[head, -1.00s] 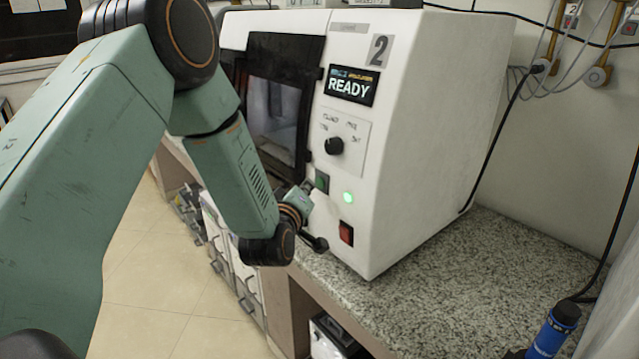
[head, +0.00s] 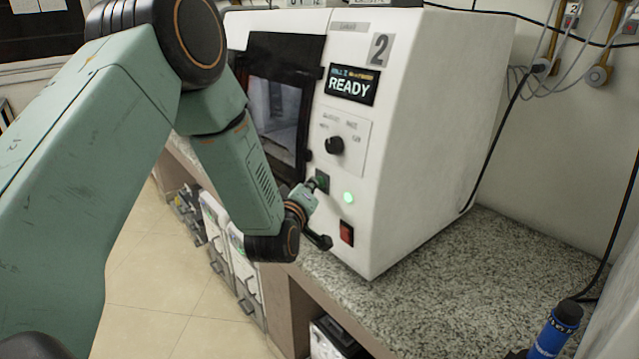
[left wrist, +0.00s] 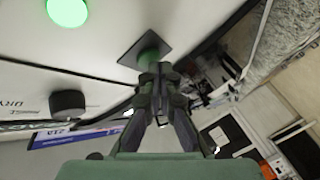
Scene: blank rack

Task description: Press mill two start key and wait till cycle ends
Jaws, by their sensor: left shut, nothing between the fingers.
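Mill two (head: 440,120), a white cabinet marked 2, stands on the granite counter. Its display (head: 350,87) reads READY. The start key is a green button on a dark square plate (head: 322,177), low on the front panel; in the left wrist view the plate (left wrist: 146,50) shows just beyond my fingers. My left gripper (head: 315,184) is shut and empty, with its tips at the key and partly covering it. In the left wrist view the closed fingertips (left wrist: 160,72) overlap the plate's lower edge; I cannot tell whether they touch the key. My right gripper is out of view.
A lit green lamp (head: 348,197) and a red switch (head: 346,233) sit near the key, with a black dial (head: 334,145) above. The mill's dark-framed window (head: 283,100) is left of the panel.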

